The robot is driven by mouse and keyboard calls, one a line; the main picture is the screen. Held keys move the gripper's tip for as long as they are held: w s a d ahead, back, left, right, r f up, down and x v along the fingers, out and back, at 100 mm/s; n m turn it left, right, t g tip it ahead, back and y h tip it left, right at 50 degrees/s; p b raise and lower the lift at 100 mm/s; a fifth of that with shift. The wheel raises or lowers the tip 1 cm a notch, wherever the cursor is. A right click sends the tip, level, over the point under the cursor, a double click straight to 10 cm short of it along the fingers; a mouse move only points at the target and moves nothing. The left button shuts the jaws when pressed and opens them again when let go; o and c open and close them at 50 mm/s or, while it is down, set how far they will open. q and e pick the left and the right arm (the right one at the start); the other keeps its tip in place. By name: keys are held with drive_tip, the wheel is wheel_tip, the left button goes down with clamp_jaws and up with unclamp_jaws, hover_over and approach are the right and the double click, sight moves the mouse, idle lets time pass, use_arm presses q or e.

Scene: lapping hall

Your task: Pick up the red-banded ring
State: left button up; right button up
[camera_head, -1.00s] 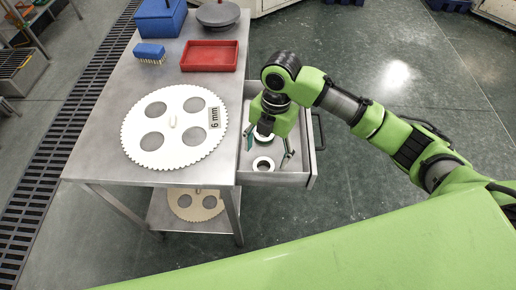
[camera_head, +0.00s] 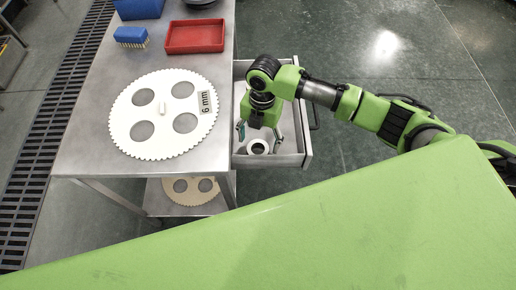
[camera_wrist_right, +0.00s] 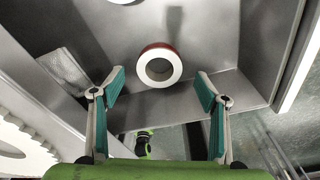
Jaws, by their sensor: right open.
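The red-banded ring (camera_wrist_right: 160,65) lies in the drawer, its white top face and part of its red side showing in the right wrist view. My right gripper (camera_wrist_right: 160,80) is open, its two teal-padded fingers apart with nothing between them. The ring lies ahead of the fingertips, between their lines and apart from both. In the head view my right gripper (camera_head: 259,137) is inside the open drawer (camera_head: 293,160). A white ring (camera_head: 257,146) shows between its fingers there; its band colour cannot be made out. My left gripper is out of view.
Part of another white ring (camera_wrist_right: 124,1) shows at the wrist view's top edge. The drawer walls stand close around the gripper. The steel table (camera_head: 85,150) beside it bears a toothed white disc (camera_head: 163,132), a red tray (camera_head: 195,50) and a blue brush (camera_head: 131,35).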

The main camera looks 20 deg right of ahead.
sight(258, 153)
wheel_tip(258, 153, down, 3)
drive_tip(key=shift+s+a+r, duration=0.15)
drive_tip(key=shift+r, duration=0.05)
drive_tip(key=shift+f, duration=0.25)
drive_tip(key=c, duration=1.4)
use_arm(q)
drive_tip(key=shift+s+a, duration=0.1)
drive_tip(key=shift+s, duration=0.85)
